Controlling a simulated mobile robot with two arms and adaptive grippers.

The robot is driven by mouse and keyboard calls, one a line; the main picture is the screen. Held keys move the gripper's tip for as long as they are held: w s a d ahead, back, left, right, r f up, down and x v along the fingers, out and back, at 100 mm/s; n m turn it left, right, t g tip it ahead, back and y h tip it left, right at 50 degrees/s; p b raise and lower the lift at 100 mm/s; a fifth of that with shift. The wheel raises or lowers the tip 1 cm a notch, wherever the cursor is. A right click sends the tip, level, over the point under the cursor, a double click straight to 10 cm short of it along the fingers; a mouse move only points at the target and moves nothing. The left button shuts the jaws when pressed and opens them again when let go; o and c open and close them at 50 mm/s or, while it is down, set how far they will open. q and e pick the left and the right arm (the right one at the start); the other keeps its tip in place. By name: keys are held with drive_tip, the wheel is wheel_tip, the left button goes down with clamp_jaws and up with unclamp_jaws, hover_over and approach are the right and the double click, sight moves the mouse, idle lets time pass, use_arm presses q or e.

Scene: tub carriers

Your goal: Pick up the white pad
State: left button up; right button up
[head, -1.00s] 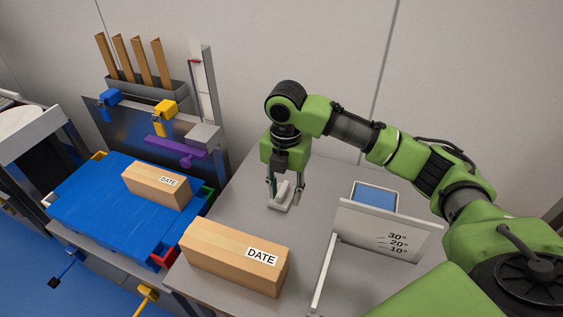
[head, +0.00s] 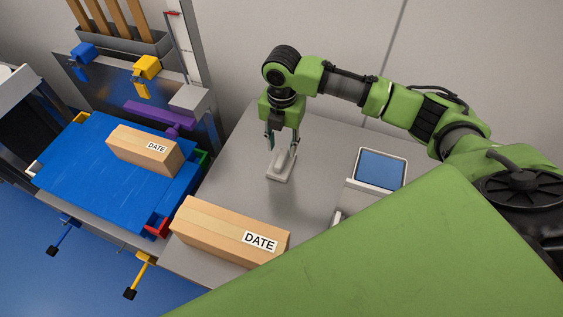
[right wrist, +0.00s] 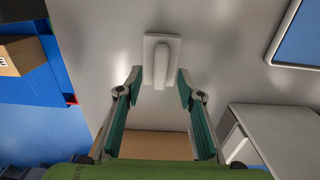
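The white pad (head: 280,174) lies on the grey table, a flat rectangular plate with a raised grip bar on top. In the right wrist view the white pad (right wrist: 149,48) is upper centre, just beyond my fingertips. My right gripper (head: 282,150) points down over it, also seen in the right wrist view (right wrist: 160,84). Its two fingers are apart, with nothing between them but the near end of the bar in line with the gap. I cannot tell whether the fingers touch the pad. My left gripper is not in view.
A cardboard box (head: 228,232) labelled DATE lies at the table's front edge. Another box (head: 140,152) lies on the blue platform (head: 85,180) at left. A blue-screened tablet-like device (head: 381,168) stands right of the pad. Bare table surrounds the pad.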

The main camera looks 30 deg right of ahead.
sight(282, 157)
drive_tip(key=shift+s+a+f+p, duration=0.15)
drive_tip(key=shift+f+p, duration=0.1)
drive_tip(key=shift+f, duration=1.1)
drive_tip(key=shift+s+a+f+p, duration=0.1)
drive_tip(key=shift+s+f+p, duration=0.1)
drive_tip(key=shift+f, duration=1.15)
clamp_jaws()
